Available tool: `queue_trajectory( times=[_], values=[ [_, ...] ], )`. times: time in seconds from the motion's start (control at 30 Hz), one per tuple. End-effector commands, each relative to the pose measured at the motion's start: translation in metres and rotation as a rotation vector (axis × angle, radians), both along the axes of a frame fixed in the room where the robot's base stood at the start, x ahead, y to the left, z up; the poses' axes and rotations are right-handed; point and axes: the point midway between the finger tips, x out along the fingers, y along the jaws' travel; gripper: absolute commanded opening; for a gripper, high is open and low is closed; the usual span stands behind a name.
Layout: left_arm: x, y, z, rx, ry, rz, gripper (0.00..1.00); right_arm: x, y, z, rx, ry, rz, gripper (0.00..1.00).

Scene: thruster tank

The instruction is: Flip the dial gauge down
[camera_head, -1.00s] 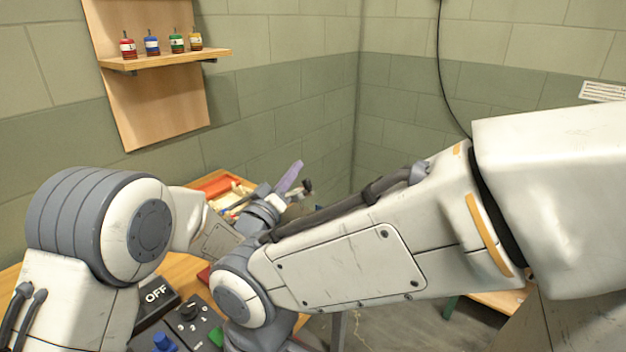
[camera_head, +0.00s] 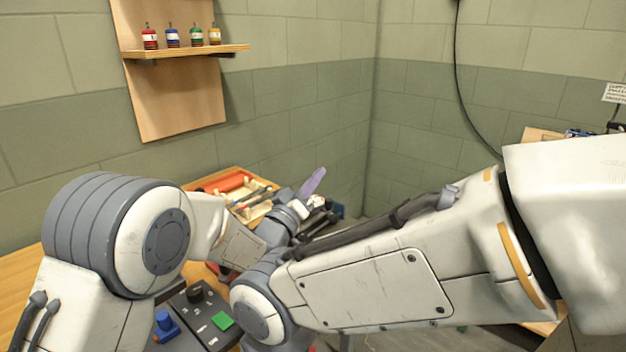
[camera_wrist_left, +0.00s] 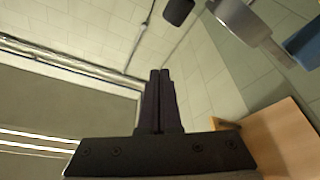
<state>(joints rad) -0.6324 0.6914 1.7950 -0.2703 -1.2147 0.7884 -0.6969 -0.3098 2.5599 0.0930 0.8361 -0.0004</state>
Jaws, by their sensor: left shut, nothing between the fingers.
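No dial gauge can be made out with certainty in either view. My left gripper (camera_head: 316,203) is small and partly lost among dark objects beyond my arms in the head view. In the left wrist view my left gripper's dark fingers (camera_wrist_left: 159,74) are together, with nothing between them. A grey rounded part (camera_wrist_left: 242,22) and a blue part (camera_wrist_left: 304,44) stand beyond them at the top right; I cannot tell what they belong to. My right arm crosses the head view from the right, and its gripper is hidden.
A wooden tray (camera_head: 268,187) of tools lies near the wall. A wall shelf (camera_head: 190,51) holds several small bottles.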

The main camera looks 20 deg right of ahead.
Motion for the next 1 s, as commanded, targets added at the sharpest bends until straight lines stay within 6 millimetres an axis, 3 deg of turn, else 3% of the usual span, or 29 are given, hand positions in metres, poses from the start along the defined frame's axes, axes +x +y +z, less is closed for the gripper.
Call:
queue_trajectory(
  times=[0.43,0.67,0.73,1.0],
  values=[
    [0.001,0.002,0.005,-0.001,-0.001,0.004,0.00,0.000,0.000,0.003,0.000,0.000,0.000,0.54],
    [-0.001,-0.001,0.047,-0.003,-0.004,-0.001,0.00,0.000,0.000,0.023,0.000,0.000,0.000,0.54],
    [-0.006,0.012,0.032,0.003,0.003,0.001,0.00,0.000,0.000,0.012,0.001,-0.001,0.000,0.54],
    [-0.032,0.061,0.014,0.001,0.001,0.002,0.00,0.000,0.000,-0.001,0.000,0.000,0.000,0.54]
  ],
)
